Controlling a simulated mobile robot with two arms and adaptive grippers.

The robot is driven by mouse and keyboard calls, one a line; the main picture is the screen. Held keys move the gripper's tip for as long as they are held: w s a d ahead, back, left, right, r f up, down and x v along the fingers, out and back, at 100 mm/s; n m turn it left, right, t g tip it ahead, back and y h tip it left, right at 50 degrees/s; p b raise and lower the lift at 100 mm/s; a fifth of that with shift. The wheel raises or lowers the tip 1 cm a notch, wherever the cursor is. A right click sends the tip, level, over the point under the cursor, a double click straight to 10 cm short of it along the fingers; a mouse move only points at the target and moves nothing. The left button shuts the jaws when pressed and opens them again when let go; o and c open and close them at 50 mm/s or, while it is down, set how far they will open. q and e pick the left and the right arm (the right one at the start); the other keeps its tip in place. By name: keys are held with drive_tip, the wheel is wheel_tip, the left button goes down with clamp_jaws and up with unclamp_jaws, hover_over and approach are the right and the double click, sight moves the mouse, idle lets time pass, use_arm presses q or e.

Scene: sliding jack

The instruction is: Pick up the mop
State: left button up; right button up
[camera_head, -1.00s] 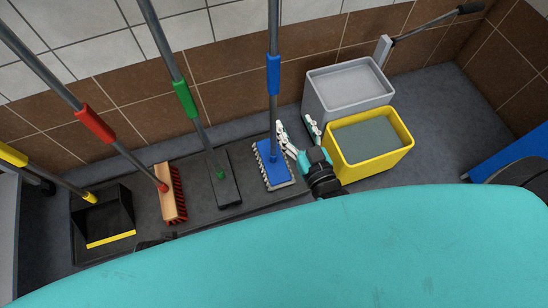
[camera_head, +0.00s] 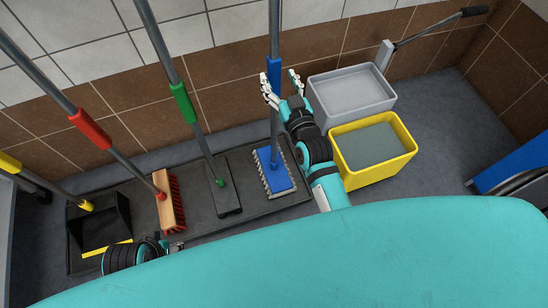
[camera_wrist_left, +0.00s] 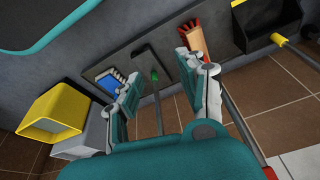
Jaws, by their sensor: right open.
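The mop has a blue head (camera_head: 272,168) with a white fringe, standing on the dark mat. Its grey pole rises to a blue grip (camera_head: 275,66). The mop head also shows in the left wrist view (camera_wrist_left: 106,83). My right gripper (camera_head: 280,80) is open at the height of the blue grip. Its fingers appear on either side of the pole; I cannot tell whether they touch it. My left gripper (camera_head: 176,246) is low near the mat's front edge, partly hidden by my teal body. Its fingers are spread and empty in the left wrist view (camera_wrist_left: 158,72).
A green-gripped squeegee (camera_head: 222,185), a red-gripped broom (camera_head: 170,200) and a dustpan (camera_head: 98,225) stand left of the mop on the mat (camera_head: 245,203). A yellow bucket (camera_head: 375,172) and a grey bucket (camera_head: 350,92) stand right. A tiled wall is behind.

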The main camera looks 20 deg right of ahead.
sight(276, 74)
drive_tip(key=w, duration=0.4)
drive_tip(key=shift+w+a+b, duration=0.1)
drive_tip(key=shift+w+b, duration=0.05)
drive_tip(key=shift+b, duration=0.25)
clamp_jaws()
use_arm(q)
drive_tip(key=v, duration=0.3)
drive_tip(key=shift+w+r, duration=0.1)
drive_tip(key=shift+r, duration=0.2)
use_arm(e)
drive_tip(key=shift+r, duration=0.15)
